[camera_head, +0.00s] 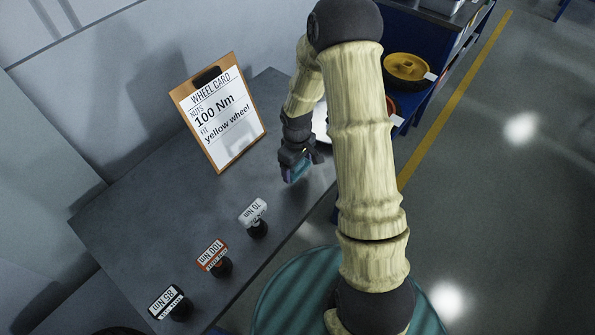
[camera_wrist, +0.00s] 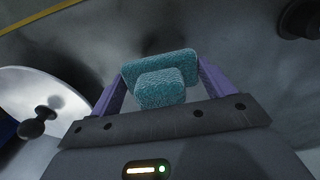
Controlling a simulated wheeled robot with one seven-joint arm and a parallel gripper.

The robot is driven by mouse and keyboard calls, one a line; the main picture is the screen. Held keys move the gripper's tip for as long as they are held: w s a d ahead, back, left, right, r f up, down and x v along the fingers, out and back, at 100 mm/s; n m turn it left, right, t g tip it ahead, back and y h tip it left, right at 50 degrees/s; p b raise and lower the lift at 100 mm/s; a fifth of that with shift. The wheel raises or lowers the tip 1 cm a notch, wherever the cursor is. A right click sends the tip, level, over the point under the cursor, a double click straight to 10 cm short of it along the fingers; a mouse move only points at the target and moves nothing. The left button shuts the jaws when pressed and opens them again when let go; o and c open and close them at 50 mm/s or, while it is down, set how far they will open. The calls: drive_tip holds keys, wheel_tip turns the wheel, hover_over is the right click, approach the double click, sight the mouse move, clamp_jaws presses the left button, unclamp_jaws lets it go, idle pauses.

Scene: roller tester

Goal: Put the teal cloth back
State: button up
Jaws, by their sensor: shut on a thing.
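The teal cloth (camera_wrist: 160,72) is a folded, fuzzy bundle between the two purple fingers of my gripper (camera_wrist: 160,88) in the wrist view. My gripper is shut on it. In the head view my gripper (camera_head: 299,167) is over the right part of the grey bench, with the teal cloth (camera_head: 299,171) showing at its tips. I cannot tell whether the cloth touches the bench top. A white round dish (camera_wrist: 45,105) is to the left of my gripper in the wrist view, with a dark knobbed thing on it. In the head view my arm mostly hides this dish (camera_head: 321,122).
The grey bench (camera_head: 150,215) holds a wheel card on a clipboard (camera_head: 220,112) and three labelled tools: 70 Nm (camera_head: 254,215), 100 Nm (camera_head: 214,257) and 85 Nm (camera_head: 170,302). A blue shelf behind my arm holds a yellow wheel (camera_head: 407,67). The bench between card and tools is clear.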

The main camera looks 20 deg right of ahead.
sight(297, 172)
drive_tip(key=shift+f, duration=1.85)
drive_tip(key=shift+f, duration=0.15)
drive_tip(key=o, duration=0.9)
wheel_tip(297, 172, up, 12)
drive_tip(key=shift+r+b, duration=0.15)
drive_tip(key=shift+b, duration=0.15)
